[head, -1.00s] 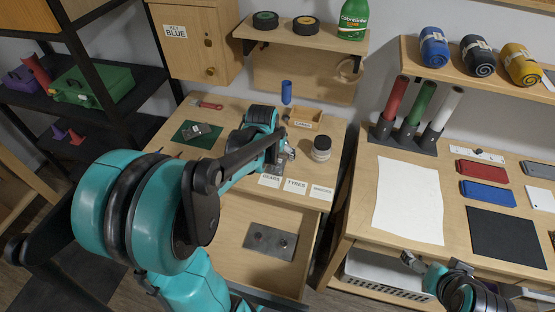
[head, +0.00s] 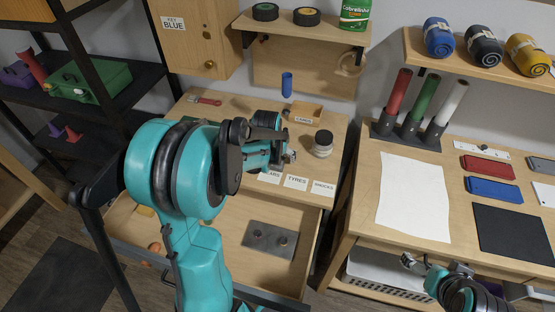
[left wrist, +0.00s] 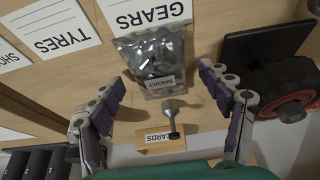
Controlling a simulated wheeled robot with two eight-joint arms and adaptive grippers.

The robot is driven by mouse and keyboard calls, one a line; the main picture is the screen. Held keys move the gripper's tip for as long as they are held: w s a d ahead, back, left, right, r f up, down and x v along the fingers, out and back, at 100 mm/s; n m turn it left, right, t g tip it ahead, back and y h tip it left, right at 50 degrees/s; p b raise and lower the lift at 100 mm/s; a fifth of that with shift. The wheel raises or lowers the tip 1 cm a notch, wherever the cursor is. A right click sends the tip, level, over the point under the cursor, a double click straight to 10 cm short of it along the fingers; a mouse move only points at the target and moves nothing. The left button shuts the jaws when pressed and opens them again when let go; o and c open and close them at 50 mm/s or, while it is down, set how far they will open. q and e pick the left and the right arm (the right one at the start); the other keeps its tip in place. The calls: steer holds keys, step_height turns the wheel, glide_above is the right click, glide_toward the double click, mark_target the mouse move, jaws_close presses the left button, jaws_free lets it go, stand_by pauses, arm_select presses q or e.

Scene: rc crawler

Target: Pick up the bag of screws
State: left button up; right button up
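The bag of screws (left wrist: 153,58) is a clear bag of grey metal pieces with a "SHORT" label. It lies on the wooden desk beside the "GEARS" card (left wrist: 148,14) in the left wrist view. My left gripper (left wrist: 161,80) is open and empty, its two fingers spread to either side of the bag's near end. In the head view my left gripper (head: 286,156) is over the desk, and my arm hides the bag. My right gripper (head: 432,264) looks open and empty, low in front of the right bench.
A black and red round part (left wrist: 285,90) is close by. The open drawer (head: 222,235) juts out below the desk.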

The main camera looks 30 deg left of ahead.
mark_target(280, 158)
arm_select(q)
steer(key=c, duration=1)
steer(key=shift+r+p, duration=0.35)
steer(key=shift+r, duration=0.25)
steer(key=r+p, duration=0.1)
steer(key=r, duration=0.1)
steer(key=d+r+p, duration=0.1)
steer(key=r, duration=0.1)
steer(key=shift+d, duration=0.1)
steer(key=d+r+p, duration=0.3)
steer(key=d+r, duration=0.2)
steer(key=d, duration=0.5)
steer(key=shift+d+r, duration=0.25)
steer(key=shift+r, duration=0.1)
